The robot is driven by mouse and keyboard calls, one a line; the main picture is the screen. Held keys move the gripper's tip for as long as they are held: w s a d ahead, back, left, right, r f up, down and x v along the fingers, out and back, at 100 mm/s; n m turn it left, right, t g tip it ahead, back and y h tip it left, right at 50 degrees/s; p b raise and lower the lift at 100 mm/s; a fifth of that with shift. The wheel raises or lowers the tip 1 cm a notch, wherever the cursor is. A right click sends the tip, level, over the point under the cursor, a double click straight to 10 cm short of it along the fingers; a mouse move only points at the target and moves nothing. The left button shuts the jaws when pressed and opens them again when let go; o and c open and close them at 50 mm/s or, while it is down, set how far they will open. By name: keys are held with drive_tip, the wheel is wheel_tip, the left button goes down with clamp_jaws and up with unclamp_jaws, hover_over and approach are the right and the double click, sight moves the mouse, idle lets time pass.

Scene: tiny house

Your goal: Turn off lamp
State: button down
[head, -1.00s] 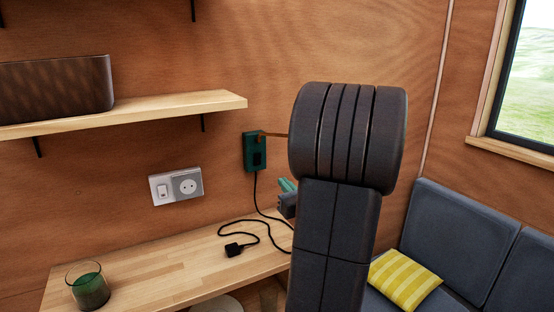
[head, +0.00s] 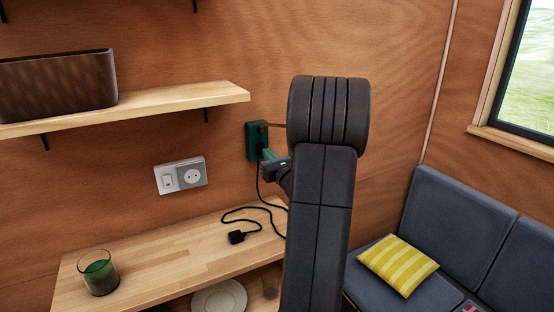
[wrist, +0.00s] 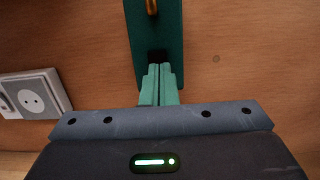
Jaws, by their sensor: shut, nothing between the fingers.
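The lamp (head: 252,141) is a dark green wall plate with a copper-coloured arm (head: 272,125); a black cord runs down from it. In the wrist view the lamp plate (wrist: 158,25) shows a dark square switch (wrist: 157,56) low on it. My gripper (head: 268,154) has green fingers and is shut and empty. In the wrist view its fingertips (wrist: 158,68) are right at the dark switch; I cannot tell for sure whether they touch it. My arm hides what lies at the end of the copper arm.
A wall socket with a switch (head: 181,176) is left of the lamp. A shelf (head: 170,101) with a dark basket (head: 58,84) is above. The wooden desk (head: 170,256) below holds a green glass (head: 99,272) and a black plug (head: 237,237). A grey sofa (head: 455,215) is at right.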

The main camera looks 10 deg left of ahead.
sight(260, 149)
drive_tip(key=shift+p+x, duration=0.3)
drive_tip(key=shift+x, duration=0.85)
drive_tip(key=shift+w+a+b, duration=0.1)
drive_tip(key=shift+w+b, duration=0.1)
drive_tip(key=shift+b, duration=0.35)
drive_tip(key=shift+s+r, duration=0.1)
drive_tip(key=shift+r, duration=0.1)
